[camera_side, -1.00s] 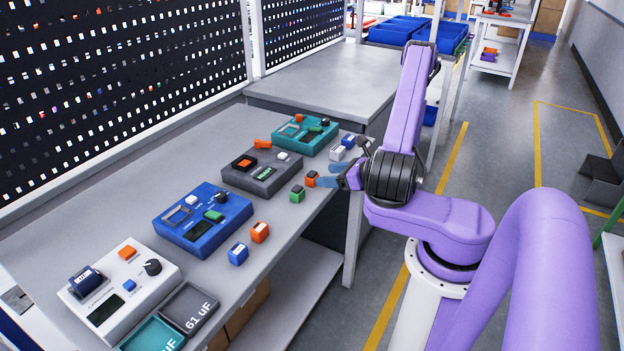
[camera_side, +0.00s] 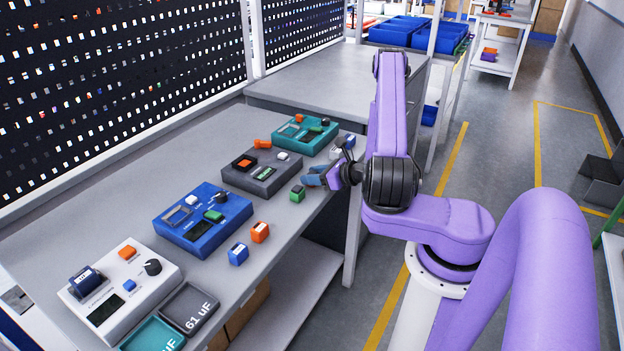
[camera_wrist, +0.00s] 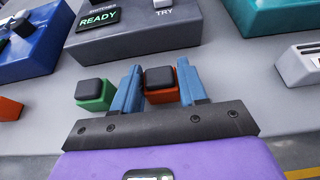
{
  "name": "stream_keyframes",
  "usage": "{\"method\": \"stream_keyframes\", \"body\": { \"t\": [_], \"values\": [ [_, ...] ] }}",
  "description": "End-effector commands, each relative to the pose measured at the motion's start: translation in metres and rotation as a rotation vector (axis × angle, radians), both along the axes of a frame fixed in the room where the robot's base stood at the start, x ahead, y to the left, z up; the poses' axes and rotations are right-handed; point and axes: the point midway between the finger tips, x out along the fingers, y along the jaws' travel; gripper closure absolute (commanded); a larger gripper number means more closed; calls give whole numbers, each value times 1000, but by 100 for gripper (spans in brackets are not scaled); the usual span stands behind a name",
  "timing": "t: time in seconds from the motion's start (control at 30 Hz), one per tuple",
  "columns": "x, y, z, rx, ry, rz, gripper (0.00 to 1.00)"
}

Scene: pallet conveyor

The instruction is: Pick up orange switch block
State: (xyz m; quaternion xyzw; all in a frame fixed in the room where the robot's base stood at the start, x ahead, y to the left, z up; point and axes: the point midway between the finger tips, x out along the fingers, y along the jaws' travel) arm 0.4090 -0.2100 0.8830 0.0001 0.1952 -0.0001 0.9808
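The orange switch block (camera_wrist: 162,95), with a dark top, stands on the grey bench between the fingers of my gripper (camera_wrist: 158,85) in the wrist view. The two blue fingers are apart, one on each side of it, and a thin gap seems to show at its left. In the side view my gripper (camera_side: 314,178) is low at the bench's front edge and hides the block. A green switch block (camera_wrist: 95,94) with a dark top stands just outside the left finger; it also shows in the side view (camera_side: 297,194).
A dark grey device (camera_side: 262,170) lies behind the gripper, with a teal device (camera_side: 306,132) and a blue device (camera_side: 203,219) either side. Other orange (camera_side: 260,232) and blue (camera_side: 238,254) blocks stand nearer the side camera.

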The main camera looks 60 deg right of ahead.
Motion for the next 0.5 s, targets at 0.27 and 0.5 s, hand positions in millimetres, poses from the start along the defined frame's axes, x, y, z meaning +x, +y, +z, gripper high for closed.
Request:
{"method": "stream_keyframes", "body": {
  "t": [0.27,0.5],
  "values": [
    [0,0,0,0,0,0,87],
    [0,0,3,-1,0,0,87]
  ]
}}
